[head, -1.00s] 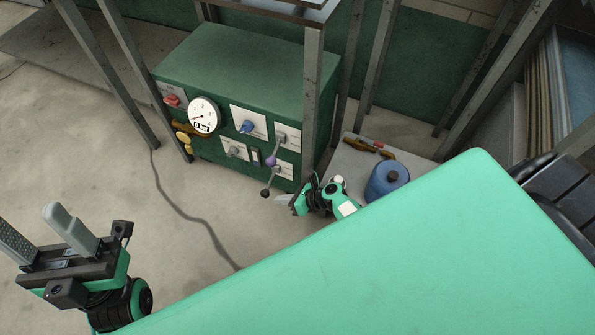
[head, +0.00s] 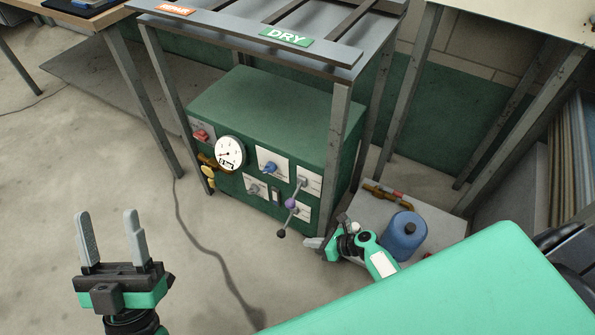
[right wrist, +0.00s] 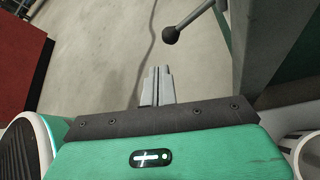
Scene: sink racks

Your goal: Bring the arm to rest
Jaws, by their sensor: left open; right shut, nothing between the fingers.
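My left gripper (head: 112,240) is at the lower left of the head view, its two grey fingers apart and pointing up, with nothing between them. My right gripper (head: 310,243) is low beside the front right of the green machine cabinet (head: 262,112), partly hidden by its own wrist. In the right wrist view its fingers (right wrist: 157,85) are together and empty. A lever with a dark knob (head: 282,234) sticks out from the cabinet front close to the right gripper, apart from it. The knob (right wrist: 171,35) also shows ahead in the right wrist view.
The cabinet front carries a gauge (head: 229,153), a red switch (head: 200,135) and a blue knob (head: 270,167). A rack with a DRY sign (head: 286,37) stands over it. A blue canister (head: 403,236) sits on a low slab at the right. The floor at left is clear except for a cable.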

